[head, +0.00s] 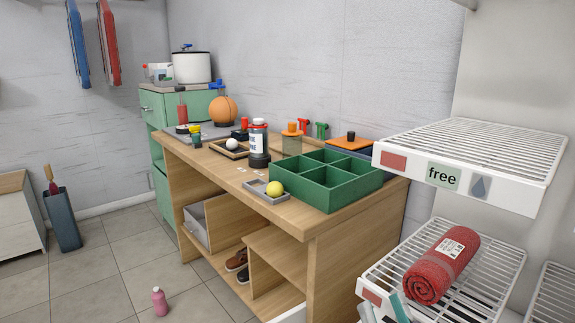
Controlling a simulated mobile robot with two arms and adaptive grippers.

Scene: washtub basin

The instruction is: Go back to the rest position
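Two teal-and-grey fingertips at the bottom edge appear to be my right gripper (384,309). They stand apart with nothing seen between them, in front of the lower white wire shelf (492,262). The rest of this gripper is cut off by the frame. My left gripper is not in view.
An upper wire shelf (470,150) marked "free" is empty. A wooden workbench (330,222) holds a green divided box (325,199), a yellow ball (275,189) and a bottle (259,140). A pink bottle (160,302) stands on the tiled floor, which is mostly clear at left.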

